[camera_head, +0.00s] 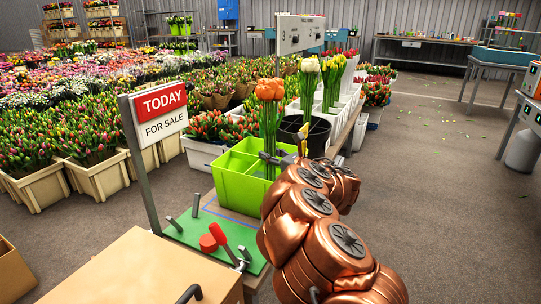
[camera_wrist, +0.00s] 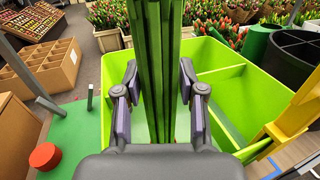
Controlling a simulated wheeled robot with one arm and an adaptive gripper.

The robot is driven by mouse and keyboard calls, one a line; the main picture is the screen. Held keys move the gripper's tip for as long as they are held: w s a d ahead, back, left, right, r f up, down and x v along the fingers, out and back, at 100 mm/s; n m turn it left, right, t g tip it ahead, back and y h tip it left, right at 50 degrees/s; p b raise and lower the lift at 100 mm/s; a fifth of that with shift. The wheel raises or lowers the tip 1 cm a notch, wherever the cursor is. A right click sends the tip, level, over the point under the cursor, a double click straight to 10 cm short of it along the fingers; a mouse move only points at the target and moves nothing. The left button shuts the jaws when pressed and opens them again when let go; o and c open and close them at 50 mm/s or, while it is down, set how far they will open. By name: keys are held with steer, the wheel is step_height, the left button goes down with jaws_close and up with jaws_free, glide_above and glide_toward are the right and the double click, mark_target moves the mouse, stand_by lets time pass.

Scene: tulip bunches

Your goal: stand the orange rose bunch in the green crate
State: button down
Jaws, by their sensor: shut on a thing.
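The orange rose bunch (camera_head: 269,90) is upright, orange heads on top of long green stems. My gripper (camera_head: 284,159) is shut on its stems, which also show between the purple-grey fingers (camera_wrist: 159,82) in the wrist view as a green bundle (camera_wrist: 154,40). The bright green crate (camera_head: 232,188) stands below and around the stems in the head view. The wrist view shows its divided compartments (camera_wrist: 225,72), with the stems in front of the left part. The lower stem ends are hidden by my gripper and the crate, so I cannot tell whether they touch the floor of it.
A black bucket (camera_head: 316,138) stands right behind the crate, with pale tulips (camera_head: 309,66) near it. A sale sign (camera_head: 160,113) on a post stands left. A green board (camera_head: 210,240) with a red knob (camera_head: 208,243) and a cardboard box (camera_head: 150,270) are in front.

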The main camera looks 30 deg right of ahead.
steer(key=shift+f, duration=0.2)
jaws_free()
stand_by(0.6)
stand_by(0.5)
steer(key=v, duration=1.2)
steer(key=shift+r, duration=0.15)
stand_by(0.6)
